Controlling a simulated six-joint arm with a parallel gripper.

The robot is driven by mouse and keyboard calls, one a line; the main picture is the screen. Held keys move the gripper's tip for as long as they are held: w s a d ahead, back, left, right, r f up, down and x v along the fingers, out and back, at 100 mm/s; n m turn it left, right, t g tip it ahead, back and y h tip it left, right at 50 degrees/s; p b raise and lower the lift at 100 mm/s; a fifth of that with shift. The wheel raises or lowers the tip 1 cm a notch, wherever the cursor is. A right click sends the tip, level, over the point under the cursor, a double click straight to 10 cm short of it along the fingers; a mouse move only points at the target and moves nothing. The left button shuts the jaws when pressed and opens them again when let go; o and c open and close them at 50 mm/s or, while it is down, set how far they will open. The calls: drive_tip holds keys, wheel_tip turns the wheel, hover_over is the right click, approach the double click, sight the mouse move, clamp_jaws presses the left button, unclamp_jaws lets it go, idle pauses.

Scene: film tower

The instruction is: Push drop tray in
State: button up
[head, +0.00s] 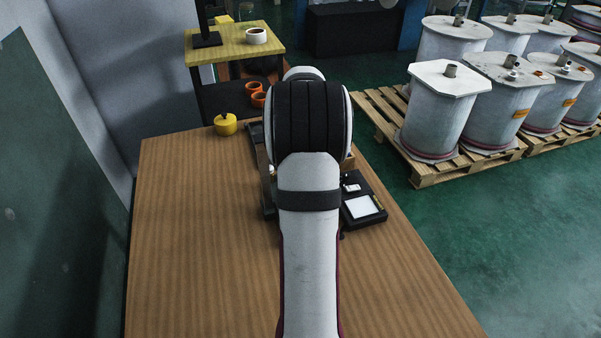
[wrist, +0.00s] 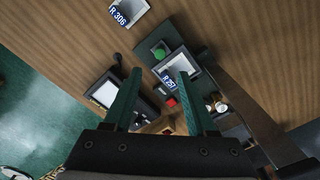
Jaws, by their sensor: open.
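My gripper (wrist: 160,73) is open, its two teal fingers apart with nothing held between them in the wrist view. Beyond the fingertips is a dark unit with a pale, tray-like panel (wrist: 187,66), a label reading R 257, a green button (wrist: 160,49) and a red button (wrist: 171,102). I cannot tell for sure which part is the drop tray, or whether it stands out. In the head view my arm hides the gripper and most of this unit; only its dark left edge (head: 267,195) shows.
A black box with a white pad (head: 362,207) sits right of my arm; it also shows in the wrist view (wrist: 105,93). A yellow pot (head: 225,125) and orange rings (head: 257,96) are at the back left. The wooden table (head: 200,250) is clear in front.

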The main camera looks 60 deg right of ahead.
wheel_tip(320, 180, up, 6)
drive_tip(key=shift+f, duration=0.1)
drive_tip(key=s+f+m+t, duration=0.1)
drive_tip(key=s+m+t, duration=0.45)
drive_tip(key=m, duration=1.25)
drive_tip(key=shift+g, duration=0.55)
drive_tip(key=x, duration=1)
drive_tip(key=s+x, duration=0.1)
drive_tip(key=x, duration=0.4)
drive_tip(key=shift+w+f, duration=0.2)
drive_tip(key=shift+f, duration=0.35)
clamp_jaws()
drive_tip(key=shift+r, duration=0.1)
